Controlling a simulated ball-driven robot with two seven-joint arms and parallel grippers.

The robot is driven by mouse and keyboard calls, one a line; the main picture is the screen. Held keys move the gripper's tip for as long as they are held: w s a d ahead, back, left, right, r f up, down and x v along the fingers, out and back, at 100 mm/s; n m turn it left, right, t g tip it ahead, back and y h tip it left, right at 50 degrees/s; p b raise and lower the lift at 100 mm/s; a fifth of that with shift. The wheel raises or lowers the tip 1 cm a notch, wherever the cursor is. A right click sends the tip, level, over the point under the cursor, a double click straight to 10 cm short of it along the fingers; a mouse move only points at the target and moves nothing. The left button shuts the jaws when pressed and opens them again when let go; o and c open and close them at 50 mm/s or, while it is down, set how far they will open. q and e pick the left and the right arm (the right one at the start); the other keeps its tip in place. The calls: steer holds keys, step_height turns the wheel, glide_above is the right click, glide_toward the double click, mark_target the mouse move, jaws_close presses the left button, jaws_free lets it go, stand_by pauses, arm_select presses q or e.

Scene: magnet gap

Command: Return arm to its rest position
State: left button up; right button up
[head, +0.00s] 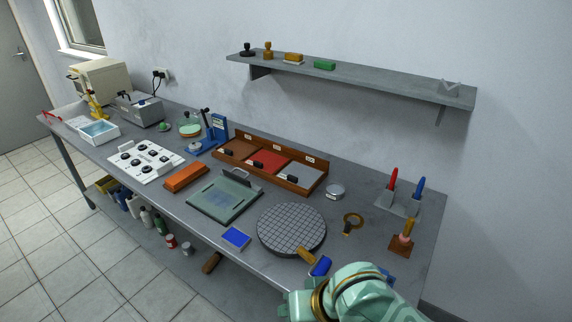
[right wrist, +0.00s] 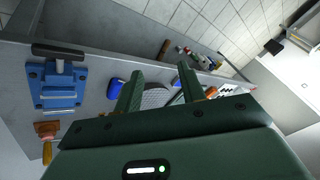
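My right arm (head: 352,296) shows in mint green at the lower right of the head view, over the front right edge of the bench. Beyond the fingers lie a round gridded plate (right wrist: 155,98) and a blue item (right wrist: 116,84), both apart from the fingers. My left arm and gripper are not in view.
The grey bench (head: 375,240) holds the round gridded plate (head: 291,229), a blue roller (head: 320,266), a wooden compartment tray (head: 318,180) and a red-and-blue tool stand (head: 398,206). A blue clamp-like device (right wrist: 57,88) is left in the wrist view. A shelf (head: 400,84) is above.

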steer(key=s+d+f+n+t+h, duration=0.1)
steer(key=s+d+n+h, duration=0.2)
steer(key=d, duration=0.6)
steer(key=s+d+f+n+t+h, duration=0.1)
steer(key=s+d+h, duration=0.3)
steer(key=d, duration=0.6)
steer(key=s+d+f+n+t+h, duration=0.1)
steer(key=s+d+h, duration=0.25)
steer(key=d, duration=0.55)
steer(key=s+a+f+g+y+b, duration=0.1)
steer(key=s+a+f+g+y, duration=0.15)
steer(key=f, duration=1.05)
steer(key=s+a+f+g+y+b, duration=0.1)
steer(key=a+f, duration=0.2)
steer(key=f, duration=1.1)
steer(key=s+f+m+g+y+b, duration=0.1)
steer(key=s+f+m+g+y, duration=0.1)
steer(key=s+f, duration=1.6)
steer(key=shift+s+m+b, duration=0.4)
steer(key=shift+s+m, duration=0.2)
steer(key=shift+s, duration=0.65)
steer(key=shift+d+g, duration=0.1)
steer(key=shift+g, duration=0.25)
